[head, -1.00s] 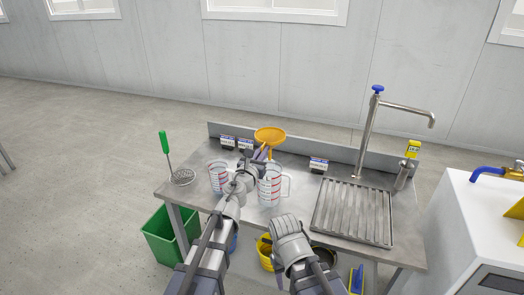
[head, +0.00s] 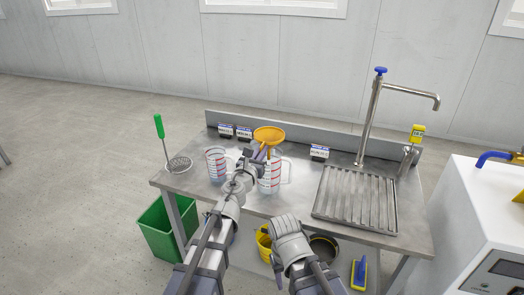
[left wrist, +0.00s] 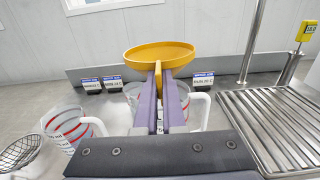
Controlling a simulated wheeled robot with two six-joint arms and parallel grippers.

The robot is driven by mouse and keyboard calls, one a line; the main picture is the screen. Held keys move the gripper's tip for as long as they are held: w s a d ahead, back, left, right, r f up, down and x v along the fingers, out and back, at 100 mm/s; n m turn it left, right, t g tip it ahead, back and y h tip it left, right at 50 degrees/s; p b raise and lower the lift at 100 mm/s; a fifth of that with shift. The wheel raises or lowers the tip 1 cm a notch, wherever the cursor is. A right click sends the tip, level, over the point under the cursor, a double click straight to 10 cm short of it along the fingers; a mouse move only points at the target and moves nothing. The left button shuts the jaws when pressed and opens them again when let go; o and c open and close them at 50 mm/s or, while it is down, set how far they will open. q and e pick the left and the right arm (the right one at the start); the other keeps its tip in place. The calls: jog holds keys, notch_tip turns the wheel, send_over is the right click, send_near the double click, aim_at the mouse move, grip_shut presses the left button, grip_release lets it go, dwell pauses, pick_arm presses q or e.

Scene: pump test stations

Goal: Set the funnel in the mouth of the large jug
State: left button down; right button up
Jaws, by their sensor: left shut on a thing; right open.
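The yellow funnel (head: 269,133) is held upright, wide bowl up, by my left gripper (head: 262,153), which is shut on it. The large jug (head: 270,181), clear with red marks and a handle, stands on the bench. The funnel appears above its mouth; I cannot tell whether the spout is inside. The jug is partly hidden by the fingers in the left wrist view. My right gripper (head: 287,224) is open and low at the bench's front edge.
A smaller jug (head: 216,164) stands left of the large one. Label blocks (head: 319,152) line the back. A ribbed drain tray (head: 355,200) and tall tap (head: 370,115) are on the right.

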pick_arm(q)
jog(key=shift+f+b, duration=2.25)
jog(key=shift+f, duration=0.25)
jog(key=c, duration=0.9)
grip_release()
jog(key=shift+c, duration=0.2)
jog(key=o, duration=0.4)
jog(key=shift+s, duration=0.1)
jog(key=shift+r, duration=0.15)
notch_tip(320, 180, up, 8)
jog(key=p, duration=0.8)
